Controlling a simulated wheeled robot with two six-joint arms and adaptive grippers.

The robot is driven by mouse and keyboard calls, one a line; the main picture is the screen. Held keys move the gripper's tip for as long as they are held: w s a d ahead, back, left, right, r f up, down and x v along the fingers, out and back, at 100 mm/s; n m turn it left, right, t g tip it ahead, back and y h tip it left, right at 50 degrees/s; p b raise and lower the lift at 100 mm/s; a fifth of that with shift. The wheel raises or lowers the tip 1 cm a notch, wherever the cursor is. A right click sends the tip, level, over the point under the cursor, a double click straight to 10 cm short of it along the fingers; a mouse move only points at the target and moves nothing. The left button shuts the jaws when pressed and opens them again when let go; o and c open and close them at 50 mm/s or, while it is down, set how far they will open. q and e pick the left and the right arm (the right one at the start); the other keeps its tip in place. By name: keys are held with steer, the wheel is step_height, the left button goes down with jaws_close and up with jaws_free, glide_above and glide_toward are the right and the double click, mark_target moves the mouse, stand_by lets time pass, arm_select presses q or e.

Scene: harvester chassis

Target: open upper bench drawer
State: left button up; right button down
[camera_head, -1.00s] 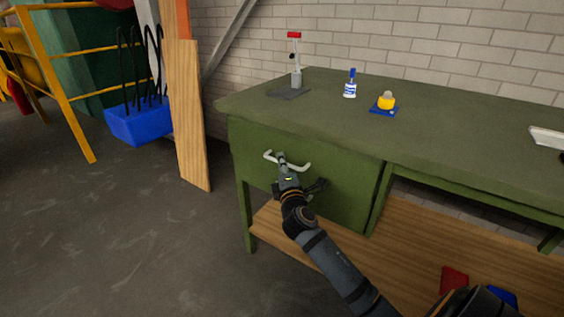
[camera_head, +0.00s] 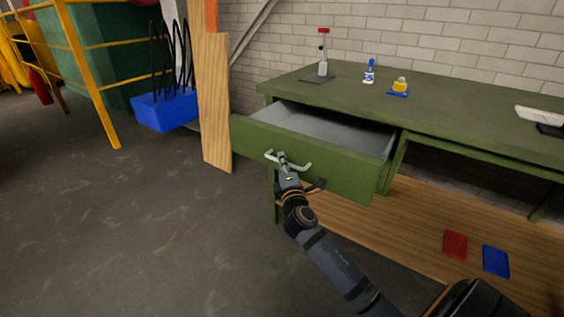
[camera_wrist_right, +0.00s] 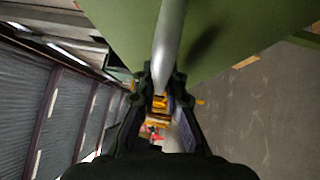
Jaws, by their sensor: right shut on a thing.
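The upper drawer (camera_head: 330,161) of the green bench (camera_head: 440,118) is pulled well out, and its grey inside shows empty where visible. Its pale bar handle (camera_head: 298,166) is on the drawer front. My right gripper (camera_head: 285,167) is shut on the handle near its middle. In the right wrist view the handle (camera_wrist_right: 170,40) runs down between the fingers of the gripper (camera_wrist_right: 160,88), with the green drawer front (camera_wrist_right: 225,30) behind it. My left gripper is not in view.
On the bench top stand a red-topped tool (camera_head: 323,55), a blue-and-white bottle (camera_head: 369,71) and a yellow item on a blue pad (camera_head: 399,88). A wooden board (camera_head: 212,100) leans left of the bench, near a blue bin (camera_head: 165,110). Open floor (camera_head: 130,220) lies at the left.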

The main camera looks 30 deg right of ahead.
stand_by(0.3)
steer(key=c, duration=1.4)
jaws_free()
steer(key=v, duration=1.2)
steer(key=shift+f, duration=0.1)
